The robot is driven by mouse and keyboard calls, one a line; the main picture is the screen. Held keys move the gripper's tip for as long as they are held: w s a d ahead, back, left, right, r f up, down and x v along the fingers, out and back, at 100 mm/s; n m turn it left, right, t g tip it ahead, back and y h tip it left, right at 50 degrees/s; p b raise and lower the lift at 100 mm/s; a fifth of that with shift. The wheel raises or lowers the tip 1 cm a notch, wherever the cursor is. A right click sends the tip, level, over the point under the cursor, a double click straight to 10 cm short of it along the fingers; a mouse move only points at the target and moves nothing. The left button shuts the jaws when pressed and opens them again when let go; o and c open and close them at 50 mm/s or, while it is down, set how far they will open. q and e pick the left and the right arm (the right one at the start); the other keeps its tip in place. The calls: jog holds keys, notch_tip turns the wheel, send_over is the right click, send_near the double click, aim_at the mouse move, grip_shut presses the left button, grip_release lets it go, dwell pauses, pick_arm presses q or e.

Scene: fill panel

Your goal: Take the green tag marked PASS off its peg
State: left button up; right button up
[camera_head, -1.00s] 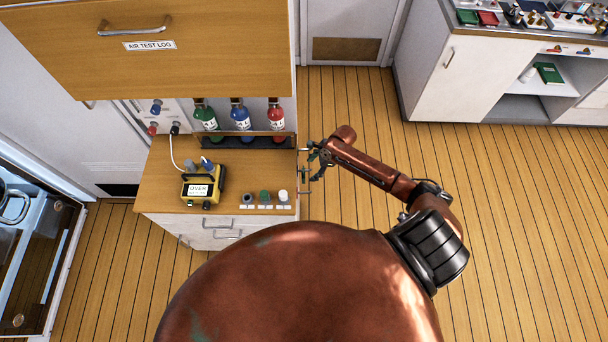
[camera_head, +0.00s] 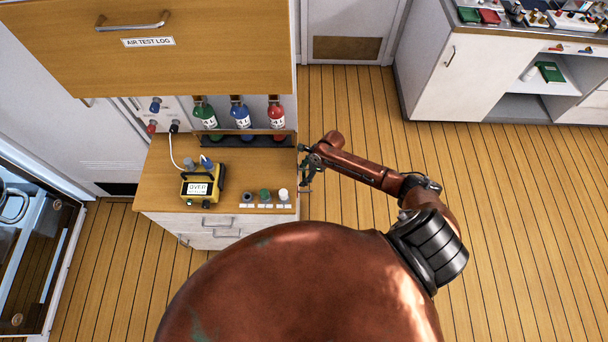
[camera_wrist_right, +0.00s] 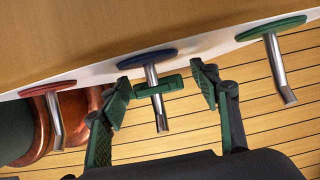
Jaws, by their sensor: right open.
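In the right wrist view, three metal pegs stick out from the cabinet side, on a red, a blue and a green mount. A small green tag (camera_wrist_right: 173,84) sits across the middle peg (camera_wrist_right: 161,112), the one with the blue mount (camera_wrist_right: 147,57). Its PASS marking cannot be read from here. My right gripper (camera_wrist_right: 161,90) is open, with one green-padded finger on each side of the tag and a gap at each side. In the head view my right gripper (camera_head: 307,165) is beside the cabinet's right side; the tag cannot be made out there. My left gripper is not in view.
The peg with the red mount (camera_wrist_right: 47,88) and the peg with the green mount (camera_wrist_right: 271,28) flank the middle one. A yellow meter (camera_head: 203,185) and several small capped items stand on the cabinet top (camera_head: 163,185). Open floor (camera_head: 400,150) lies right of the cabinet.

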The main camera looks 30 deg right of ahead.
jog(key=c, duration=1.1)
jog(key=shift+o, duration=0.2)
